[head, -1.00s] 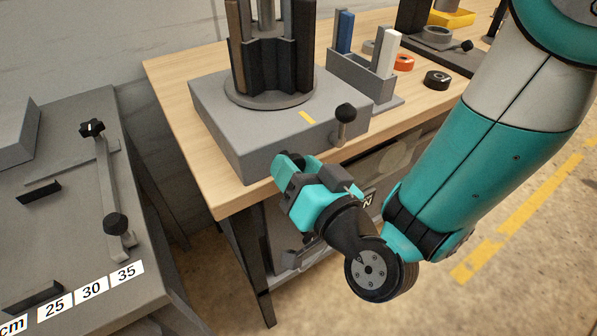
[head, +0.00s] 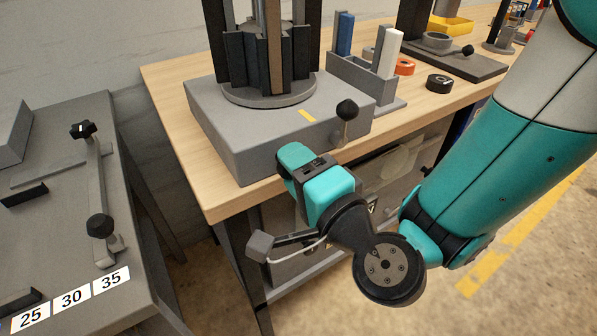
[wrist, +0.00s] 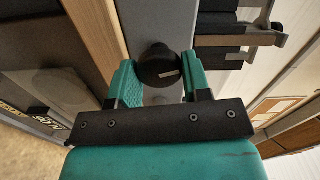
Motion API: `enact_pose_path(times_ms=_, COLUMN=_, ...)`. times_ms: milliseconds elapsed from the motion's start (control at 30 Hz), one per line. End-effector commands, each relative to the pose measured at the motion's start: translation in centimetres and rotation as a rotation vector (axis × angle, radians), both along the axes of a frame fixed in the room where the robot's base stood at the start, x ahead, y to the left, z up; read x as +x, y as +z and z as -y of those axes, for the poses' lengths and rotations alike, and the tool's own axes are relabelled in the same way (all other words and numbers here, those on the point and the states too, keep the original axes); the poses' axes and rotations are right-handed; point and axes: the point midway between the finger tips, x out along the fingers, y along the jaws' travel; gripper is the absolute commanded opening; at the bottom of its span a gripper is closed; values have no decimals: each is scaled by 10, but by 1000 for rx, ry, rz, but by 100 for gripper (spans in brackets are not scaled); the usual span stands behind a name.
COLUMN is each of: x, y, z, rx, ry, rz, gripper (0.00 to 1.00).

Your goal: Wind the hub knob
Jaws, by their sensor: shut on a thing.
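The hub knob (wrist: 160,65), black and round with a pale mark, sits between my two teal fingers in the wrist view. My gripper (wrist: 158,82) is shut on its sides. In the head view my gripper (head: 297,158) is at the front face of the grey box (head: 235,140) and hides the hub knob. On the box stands a round carousel (head: 270,95) with dark upright channels and a brown one facing front.
A lever with a black ball (head: 347,110) stands out from the box just right of my gripper. A grey holder (head: 365,80) with blue and white pieces stands behind it. A separate grey bench (head: 60,210) is at left.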

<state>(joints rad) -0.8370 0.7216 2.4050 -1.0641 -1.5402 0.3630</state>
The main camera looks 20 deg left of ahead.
Motion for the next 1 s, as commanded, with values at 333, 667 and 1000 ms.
enact_pose_path(times_ms=333, x=-1, y=-1, z=-1, rx=141, ry=4, rz=-165, gripper=20)
enact_pose_path(times_ms=667, x=-1, y=-1, z=-1, rx=192, ry=4, rz=-227, gripper=20)
enact_pose_path(times_ms=1000, x=-1, y=-1, z=-1, rx=195, ry=5, rz=-231, gripper=20)
